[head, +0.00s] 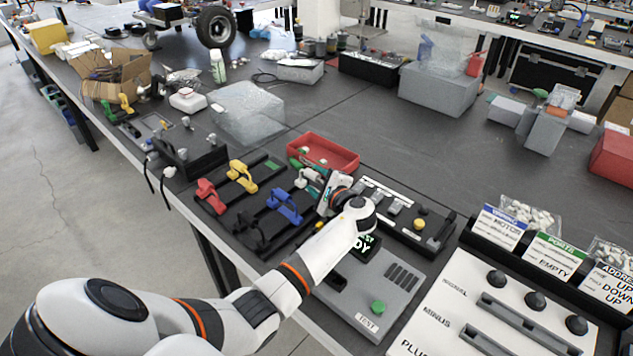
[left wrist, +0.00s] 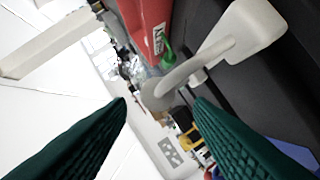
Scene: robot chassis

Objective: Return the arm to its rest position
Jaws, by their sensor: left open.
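My left arm reaches in from the lower left of the head view, over the table's front edge. My left gripper (head: 312,178) is above the board of coloured handles, beside a white handle (head: 300,180). In the left wrist view, its two green ribbed fingers (left wrist: 160,102) are spread apart with nothing gripped. The white handle (left wrist: 215,52) shows just beyond the fingertips, its round end between them in the picture. I cannot tell whether they touch. My right gripper is not in view.
Red (head: 209,195), yellow (head: 243,174) and blue (head: 285,205) handles stand close by. A red bin (head: 335,153) lies behind the gripper, also in the left wrist view (left wrist: 143,22). A grey test box (head: 395,290) sits below the forearm.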

